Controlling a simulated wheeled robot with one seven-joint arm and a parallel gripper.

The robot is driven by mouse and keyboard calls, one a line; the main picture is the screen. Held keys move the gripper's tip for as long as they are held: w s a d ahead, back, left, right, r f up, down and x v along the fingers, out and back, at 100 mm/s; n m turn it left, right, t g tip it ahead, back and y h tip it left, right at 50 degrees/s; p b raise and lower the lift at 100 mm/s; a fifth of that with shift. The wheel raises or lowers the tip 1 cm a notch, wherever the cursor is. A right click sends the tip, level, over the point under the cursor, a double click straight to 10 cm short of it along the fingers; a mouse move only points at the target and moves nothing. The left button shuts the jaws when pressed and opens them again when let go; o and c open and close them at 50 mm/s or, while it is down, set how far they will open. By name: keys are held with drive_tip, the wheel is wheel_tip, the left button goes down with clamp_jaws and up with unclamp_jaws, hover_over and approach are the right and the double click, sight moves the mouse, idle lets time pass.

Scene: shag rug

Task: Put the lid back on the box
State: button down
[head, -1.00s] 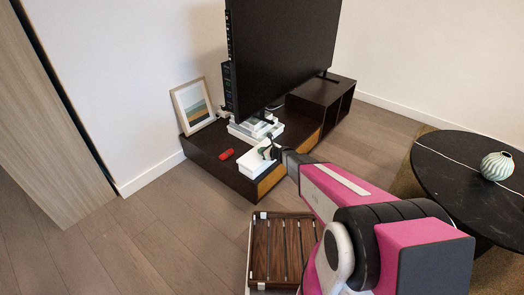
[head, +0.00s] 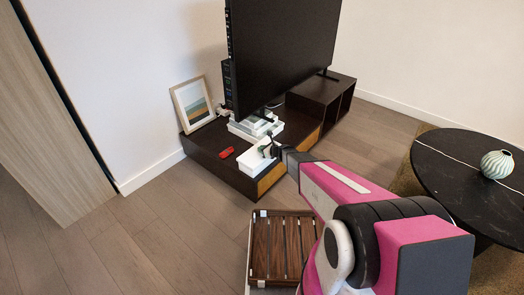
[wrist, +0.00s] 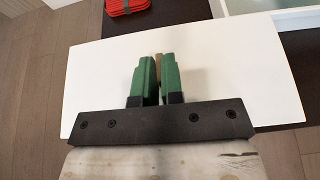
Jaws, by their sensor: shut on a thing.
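A white box (head: 254,163) stands near the front edge of the low dark TV bench. In the wrist view a flat white lid (wrist: 225,70) fills most of the picture under my gripper (wrist: 158,68). The green fingers are shut on a small tan knob (wrist: 159,62) in the middle of the lid. In the head view my gripper (head: 268,149) is over the white box. From these views I cannot tell whether the lid rests on the box or is held just above it.
A red object (head: 226,153) lies left of the box on the bench (head: 212,142). A white stack (head: 256,126) and the large TV (head: 280,55) stand behind. A framed picture (head: 192,104) leans at the back left. A slatted wooden crate (head: 275,240) is on the floor in front.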

drive_tip(key=shift+f, duration=1.35)
idle(0.5)
drive_tip(key=c, duration=1.2)
unclamp_jaws()
drive_tip(key=shift+o, duration=0.2)
drive_tip(key=shift+d, duration=0.1)
drive_tip(key=v, duration=1)
drive_tip(key=shift+s+d, duration=0.2)
drive_tip(key=shift+r, duration=0.15)
drive_tip(key=s+d+r+n+g+h, duration=0.4)
drive_tip(key=s+d+r+n, duration=0.3)
drive_tip(key=s+r+n, duration=0.3)
drive_tip(key=s+d+r+n+g+h, duration=0.4)
drive_tip(key=s+r+n, duration=0.6)
drive_tip(key=s+n, duration=0.5)
drive_tip(key=s+d+h, duration=0.1)
drive_tip(key=d+h, duration=0.1)
drive_tip(key=d, duration=0.1)
drive_tip(key=shift+s+d+r+n, duration=0.2)
drive_tip(key=shift+s+r+n, duration=0.05)
drive_tip(key=shift+s+n, duration=0.15)
